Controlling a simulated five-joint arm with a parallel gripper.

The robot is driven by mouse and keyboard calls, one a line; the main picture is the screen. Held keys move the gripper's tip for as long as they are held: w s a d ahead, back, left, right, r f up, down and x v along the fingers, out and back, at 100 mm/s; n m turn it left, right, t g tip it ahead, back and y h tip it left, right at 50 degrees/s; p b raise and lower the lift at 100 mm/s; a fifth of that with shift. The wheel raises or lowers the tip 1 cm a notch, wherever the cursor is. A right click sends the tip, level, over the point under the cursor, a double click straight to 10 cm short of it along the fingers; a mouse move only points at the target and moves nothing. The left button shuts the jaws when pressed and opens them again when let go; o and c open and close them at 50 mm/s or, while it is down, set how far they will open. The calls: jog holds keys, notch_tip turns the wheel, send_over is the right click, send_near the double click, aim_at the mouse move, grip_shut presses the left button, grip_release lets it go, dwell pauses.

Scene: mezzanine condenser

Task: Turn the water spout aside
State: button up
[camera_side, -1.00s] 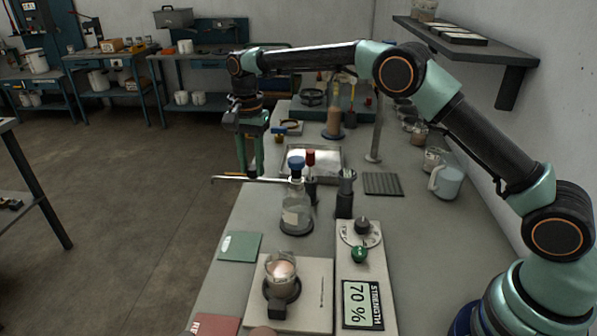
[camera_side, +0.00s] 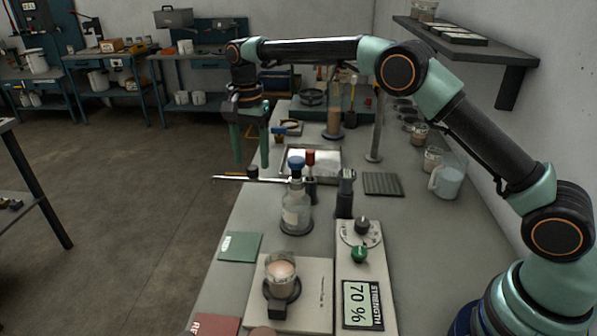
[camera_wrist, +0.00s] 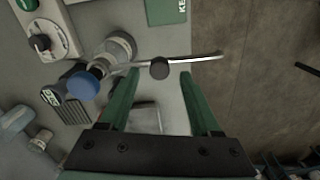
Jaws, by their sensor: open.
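The water spout (camera_side: 228,179) is a thin metal tube reaching left from beside the blue-capped flask (camera_side: 296,205), out past the bench edge. A dark round knob (camera_side: 252,172) sits on it. In the wrist view the spout (camera_wrist: 205,58) crosses the top of the open jaws, with the knob (camera_wrist: 159,69) between the two green fingertips. My gripper (camera_side: 251,165) is open and points down at the spout, with one finger to each side of the knob in the picture. Gaps show beside the knob in the wrist view; the gripper (camera_wrist: 160,76) holds nothing.
A metal tray (camera_side: 325,159) lies behind the flask. In front are a cup (camera_side: 281,271) on a pale plate, a green card (camera_side: 240,246) and a dial box (camera_side: 362,234) with a display reading 70 %. Open floor lies left of the bench.

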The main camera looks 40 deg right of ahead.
aim_at(253, 166)
notch_tip(253, 166, up, 5)
jog(key=shift+r, duration=0.3)
jog(key=shift+d+r, duration=0.1)
jog(key=shift+s+d+r, duration=0.15)
jog(key=shift+r, duration=0.2)
jog(key=s+d+r+n+t, duration=0.3)
jog(key=s+d+r+n, duration=0.35)
jog(key=s+r, duration=0.4)
jog(key=s+d+f+n+t, duration=0.1)
jog(key=s+f, duration=0.3)
jog(key=s, duration=0.4)
jog(key=s+d+f+n+t, duration=0.1)
jog(key=s+d+f+n, duration=0.2)
jog(key=s, duration=0.5)
jog(key=shift+d+f+n+t, duration=0.3)
jog(key=shift+d+f+n, duration=0.15)
jog(key=shift+f, duration=0.25)
